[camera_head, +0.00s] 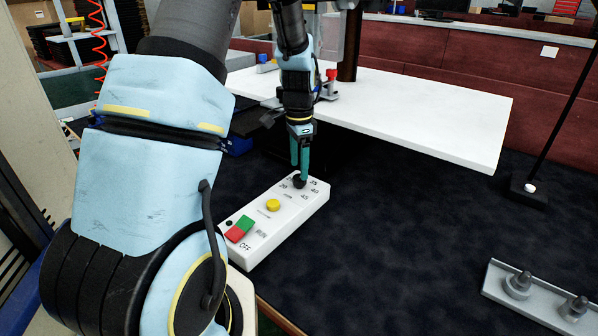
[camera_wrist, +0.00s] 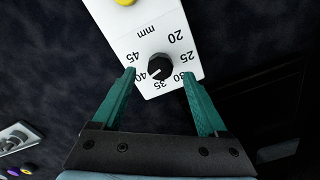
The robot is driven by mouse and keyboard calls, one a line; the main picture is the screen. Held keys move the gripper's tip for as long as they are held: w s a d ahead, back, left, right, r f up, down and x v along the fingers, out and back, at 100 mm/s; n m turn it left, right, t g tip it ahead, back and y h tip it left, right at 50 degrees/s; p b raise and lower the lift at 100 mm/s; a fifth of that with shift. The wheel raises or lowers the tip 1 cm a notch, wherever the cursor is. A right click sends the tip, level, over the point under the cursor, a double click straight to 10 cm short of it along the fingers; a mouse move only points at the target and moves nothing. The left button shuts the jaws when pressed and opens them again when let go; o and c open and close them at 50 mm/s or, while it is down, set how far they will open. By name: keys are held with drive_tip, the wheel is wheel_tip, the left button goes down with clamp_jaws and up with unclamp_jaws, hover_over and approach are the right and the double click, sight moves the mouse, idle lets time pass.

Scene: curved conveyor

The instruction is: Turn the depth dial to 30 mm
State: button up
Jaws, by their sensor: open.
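The depth dial is a round black knob (camera_wrist: 160,68) on a white control box (camera_head: 290,220). In the wrist view its printed numbers run from 20 to 45 around it, with "mm" nearby. A pale pointer mark on the knob seems to face the 40. In the head view the knob (camera_head: 299,181) sits at the far end of the box. My gripper (camera_wrist: 158,74) is open, with one green finger on each side of the knob and visible gaps between. In the head view my gripper (camera_head: 300,168) points down at the knob, hiding some numbers.
The box also has a yellow button (camera_head: 272,205) and a green and red switch (camera_head: 240,229) marked OFF. A white table plate (camera_head: 430,110) lies behind the box. A grey bracket with knobs (camera_head: 535,296) is at lower right. The dark surface right of the box is clear.

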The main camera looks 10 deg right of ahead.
sight(299, 177)
drive_tip(key=shift+f, duration=1.7)
clamp_jaws()
